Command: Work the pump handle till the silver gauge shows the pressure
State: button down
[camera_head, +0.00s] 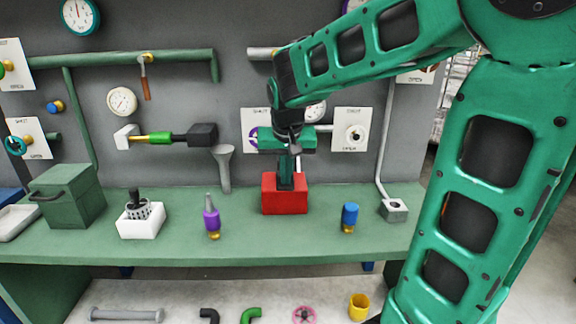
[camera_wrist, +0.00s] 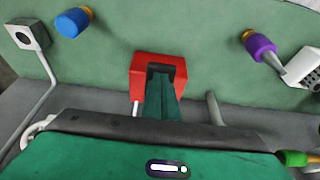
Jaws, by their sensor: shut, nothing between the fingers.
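A red block (camera_head: 285,199), likely the pump body, sits on the green bench below my gripper (camera_head: 286,184). In the wrist view the red block (camera_wrist: 148,68) has a dark opening on its top. My gripper's green fingers (camera_wrist: 162,78) are shut and empty, pointing down at that opening; I cannot tell whether they touch it. No pump handle can be made out clearly; my gripper covers that area. A pale-rimmed gauge (camera_head: 122,101) hangs on the wall at left. Another gauge (camera_head: 317,111) is partly hidden behind my gripper. I cannot tell which is silver, nor read the needles.
A purple bottle-like part (camera_head: 211,220) and a blue one (camera_head: 349,217) stand on either side of the red block. A white holder (camera_head: 141,220), a green box (camera_head: 69,196) and a grey socket (camera_head: 394,210) share the bench.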

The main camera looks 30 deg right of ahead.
jog(key=shift+s+a+f, duration=0.1)
jog(key=shift+s+f, duration=0.05)
jog(key=shift+f, duration=0.15)
jog(key=r, duration=0.4)
jog(key=shift+s+a, duration=0.1)
jog(key=shift+s, duration=0.1)
jog(key=s+a+v, duration=0.1)
jog(key=v, duration=0.9)
jog(key=shift+s+f, duration=0.3)
jog(key=shift+f, duration=0.05)
jog(key=shift+r, duration=0.1)
dwell(0.4)
jog(key=w+d+r+g, duration=0.1)
jog(key=w+d+r, duration=0.2)
jog(key=w+r, duration=0.2)
notch_tip(320, 180, up, 2)
jog(key=shift+w+r+y, duration=0.1)
jog(key=shift+w+y, duration=0.3)
jog(key=shift+d, duration=0.1)
